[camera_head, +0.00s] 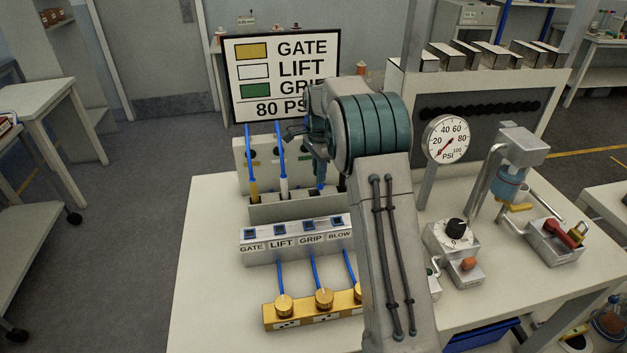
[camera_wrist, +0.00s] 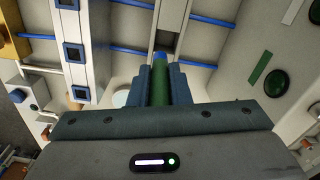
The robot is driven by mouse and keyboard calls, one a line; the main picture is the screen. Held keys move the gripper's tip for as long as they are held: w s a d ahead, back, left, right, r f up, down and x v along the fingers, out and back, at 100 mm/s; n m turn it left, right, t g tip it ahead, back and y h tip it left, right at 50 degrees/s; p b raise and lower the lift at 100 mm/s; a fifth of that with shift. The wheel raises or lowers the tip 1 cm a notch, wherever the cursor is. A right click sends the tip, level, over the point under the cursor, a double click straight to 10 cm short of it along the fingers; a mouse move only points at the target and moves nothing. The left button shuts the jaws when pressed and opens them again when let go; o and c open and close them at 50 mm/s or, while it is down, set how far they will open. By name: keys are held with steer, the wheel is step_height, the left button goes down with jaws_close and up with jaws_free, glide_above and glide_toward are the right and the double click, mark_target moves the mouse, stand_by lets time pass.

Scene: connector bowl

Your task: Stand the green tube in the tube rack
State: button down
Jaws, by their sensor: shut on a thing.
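My gripper (camera_wrist: 161,88) is shut on the green tube (camera_wrist: 160,82), which shows between the two fingers in the wrist view with a blue part at its far end. In the head view my gripper (camera_head: 316,155) is above the right part of the pale tube rack (camera_head: 290,209), partly hidden by my arm. The yellow tube (camera_head: 254,190) and the white tube (camera_head: 284,187) stand upright in the rack, with blue lengths rising from them.
A labelled socket box (camera_head: 292,240) (GATE, LIFT, GRIP, BLOW) stands before the rack, with a brass manifold (camera_head: 300,315) in front. A sign (camera_head: 235,75) stands behind. The table's left front is clear.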

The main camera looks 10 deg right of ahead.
steer(key=shift+w+a+f+p, duration=0.1)
steer(key=shift+a+f+p, duration=0.15)
steer(key=shift+f, duration=0.55)
steer(key=shift+w+a+f+p, duration=0.1)
steer(key=shift+a+f+p, duration=0.15)
steer(key=shift+f, duration=0.6)
steer(key=shift+w+a+f+p, duration=0.15)
steer(key=shift+a+f, duration=0.1)
steer(key=shift+f, duration=0.55)
steer(key=shift+s, duration=0.1)
steer(key=shift+f, duration=0.15)
steer(key=c, duration=1.3)
jaws_free()
steer(key=shift+c, duration=0.2)
